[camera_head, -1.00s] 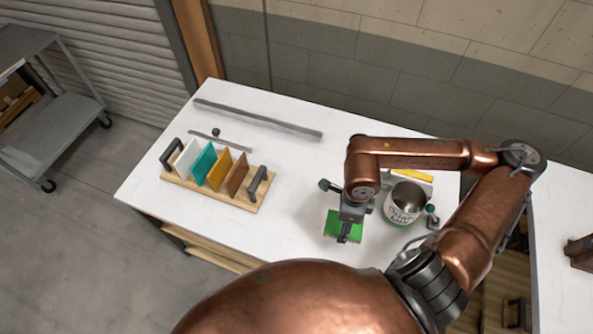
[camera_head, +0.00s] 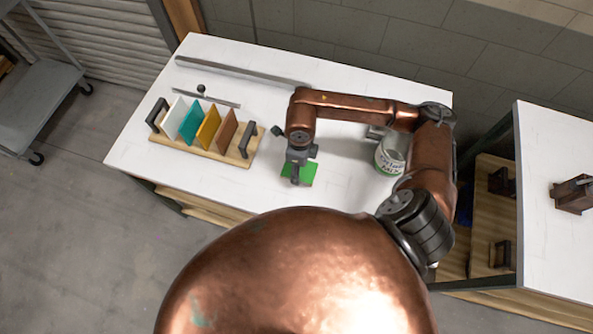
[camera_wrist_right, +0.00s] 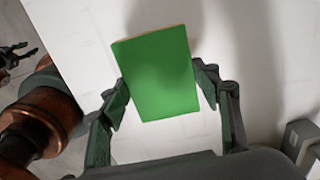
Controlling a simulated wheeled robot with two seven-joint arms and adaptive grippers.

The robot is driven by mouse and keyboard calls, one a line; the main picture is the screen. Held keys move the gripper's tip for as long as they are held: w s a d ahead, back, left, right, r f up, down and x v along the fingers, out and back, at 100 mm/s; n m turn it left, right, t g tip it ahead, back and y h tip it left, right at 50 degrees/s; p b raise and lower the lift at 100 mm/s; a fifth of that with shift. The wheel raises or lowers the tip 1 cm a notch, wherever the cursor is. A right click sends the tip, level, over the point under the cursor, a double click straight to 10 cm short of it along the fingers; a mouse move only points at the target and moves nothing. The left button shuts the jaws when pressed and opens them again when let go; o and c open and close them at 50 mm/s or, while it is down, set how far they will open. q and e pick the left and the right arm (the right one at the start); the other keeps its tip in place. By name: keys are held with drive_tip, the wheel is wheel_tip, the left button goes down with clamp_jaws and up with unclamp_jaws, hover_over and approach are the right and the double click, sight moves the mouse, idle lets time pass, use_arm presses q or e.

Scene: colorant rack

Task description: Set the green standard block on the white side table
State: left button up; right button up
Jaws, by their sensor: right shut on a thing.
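The green standard block (camera_head: 307,173) is a flat green plate. My right gripper (camera_head: 297,178) is shut on it, out over the front part of the white worktable (camera_head: 330,195). In the right wrist view the block (camera_wrist_right: 158,75) sits between the two fingers, and its far end sticks out beyond them. It appears to be above the surface, but its height is hard to tell. A white-topped side table (camera_head: 560,240) stands at the right, apart from the worktable. A dark claw-like part at the wrist view's left edge may be my left gripper (camera_wrist_right: 14,57).
A wooden rack (camera_head: 200,151) with white, teal, yellow and brown plates stands at the worktable's left. A paint can (camera_head: 390,157) stands right of the block. A grey bar (camera_head: 240,72) lies at the back. A brown object (camera_head: 573,194) sits on the side table. A gap separates the tables.

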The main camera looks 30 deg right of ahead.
drive_tip(key=shift+w+a+f, duration=0.2)
drive_tip(key=shift+w+f, duration=0.1)
drive_tip(key=shift+f, duration=0.15)
drive_tip(key=shift+w+f, duration=0.1)
drive_tip(key=shift+f, duration=1.55)
drive_tip(key=shift+f, duration=0.15)
drive_tip(key=o, duration=1.2)
wheel_tip(320, 180, up, 12)
drive_tip(key=shift+r, duration=0.2)
